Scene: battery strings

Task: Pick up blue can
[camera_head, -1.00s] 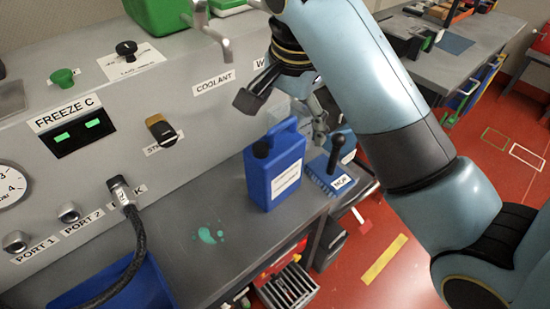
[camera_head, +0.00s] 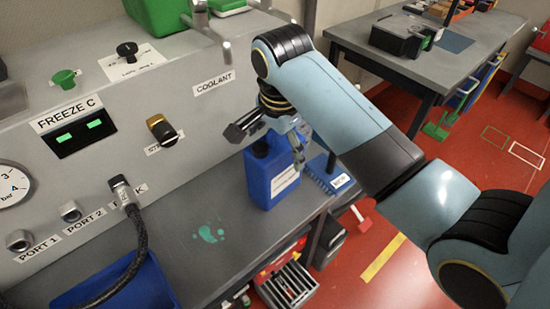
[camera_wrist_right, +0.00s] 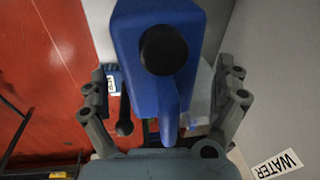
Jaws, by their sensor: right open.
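The blue can (camera_head: 271,172) stands upright on the grey bench, with a dark cap and a white label. In the right wrist view the blue can (camera_wrist_right: 158,75) is seen from above, its black cap near the middle and its handle towards me. My right gripper (camera_head: 268,128) is just above the can's top in the head view. In the right wrist view its fingers (camera_wrist_right: 165,95) are open, one on each side of the handle. Contact with the can is not clear. My left gripper is not in view.
The grey machine panel (camera_head: 105,165) with knobs and a hose (camera_head: 138,235) rises behind the bench. A blue bin (camera_head: 125,285) is at the lower left. A blue brush (camera_head: 325,178) lies right of the can. The bench (camera_head: 210,195) is clear left of the can, apart from a green spill.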

